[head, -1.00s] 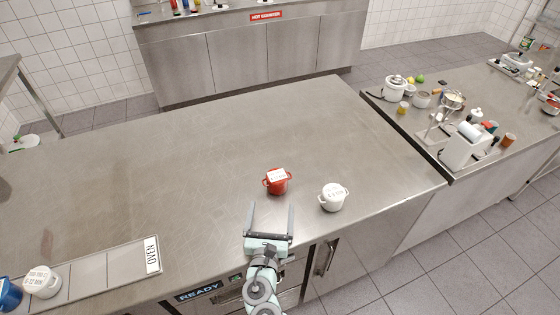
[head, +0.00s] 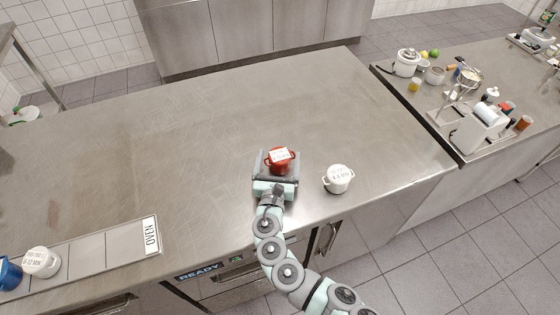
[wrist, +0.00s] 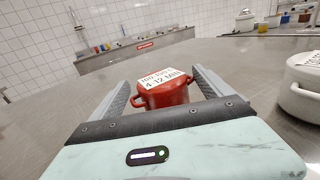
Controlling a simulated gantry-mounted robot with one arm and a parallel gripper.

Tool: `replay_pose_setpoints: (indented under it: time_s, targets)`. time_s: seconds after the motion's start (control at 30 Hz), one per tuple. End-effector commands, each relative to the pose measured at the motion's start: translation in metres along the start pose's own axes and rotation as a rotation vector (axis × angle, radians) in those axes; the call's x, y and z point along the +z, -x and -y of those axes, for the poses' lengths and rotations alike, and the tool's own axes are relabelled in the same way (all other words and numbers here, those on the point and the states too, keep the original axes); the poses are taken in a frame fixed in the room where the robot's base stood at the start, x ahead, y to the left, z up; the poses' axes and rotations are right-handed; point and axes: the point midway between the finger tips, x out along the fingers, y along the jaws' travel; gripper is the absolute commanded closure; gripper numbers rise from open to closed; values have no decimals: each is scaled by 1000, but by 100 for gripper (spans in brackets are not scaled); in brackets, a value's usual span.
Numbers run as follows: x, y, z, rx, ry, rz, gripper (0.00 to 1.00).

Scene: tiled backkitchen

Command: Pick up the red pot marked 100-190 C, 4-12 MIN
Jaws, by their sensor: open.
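The red pot (head: 279,166) stands upright on the steel counter (head: 200,140), with a white label on its lid. In the wrist view the red pot (wrist: 166,95) shows a label reading roughly 100-190 C, 4-12 MIN. My gripper (head: 277,160) is open, low at the counter, with one finger on each side of the red pot. In the wrist view my gripper (wrist: 165,88) shows a gap between each finger and the pot's body; the side handles sit close to the fingers.
A white labelled pot (head: 338,178) stands just right of my gripper. At the left, a tray marked OVEN (head: 108,245) holds another white pot (head: 41,262) and a blue pot (head: 9,273). The counter behind the red pot is clear.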

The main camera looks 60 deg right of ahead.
Motion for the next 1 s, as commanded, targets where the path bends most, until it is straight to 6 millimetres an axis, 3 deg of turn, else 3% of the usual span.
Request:
replay_pose_setpoints:
  time_s: [0.3, 0.57, 1.0]
  targets:
    - [-4, -37, 3, -5, -1, -1, 10]
    - [-4, -39, 3, -2, 1, -2, 11]
    - [-4, -38, 3, -3, 1, -2, 47]
